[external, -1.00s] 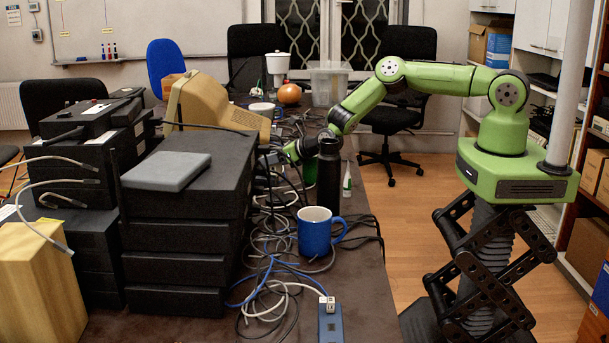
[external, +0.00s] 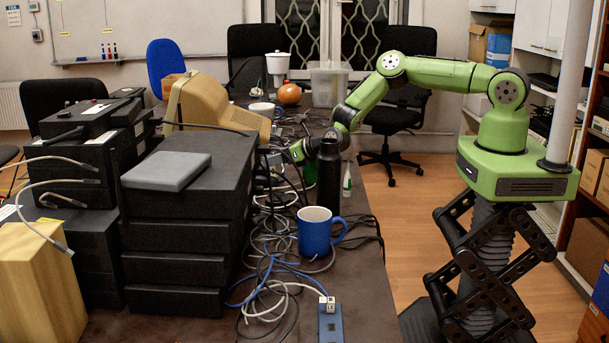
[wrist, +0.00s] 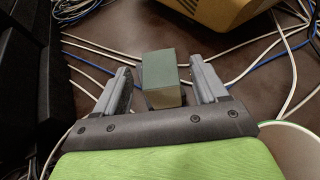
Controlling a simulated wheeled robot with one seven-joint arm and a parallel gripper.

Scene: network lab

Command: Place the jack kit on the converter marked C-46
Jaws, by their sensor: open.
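A small box with a grey-green top and a tan front (wrist: 160,75) stands between the fingers of my gripper (wrist: 159,73) in the wrist view. It may be the jack kit; no mark on it is readable. The fingers are apart, one on each side, with a gap visible at the right; contact on the left is unclear. In the external view my gripper (external: 290,153) is low over the table behind the black bottle, its fingertips mostly hidden. A blue-grey box (external: 331,326) with a white socket piece lies at the table's near edge. I cannot make out a C-46 mark anywhere.
Stacked black boxes (external: 180,235) rise at the left, with a grey box (external: 167,171) on top. Tangled cables (external: 268,278) cover the middle. A beige monitor (external: 212,108) stands behind.

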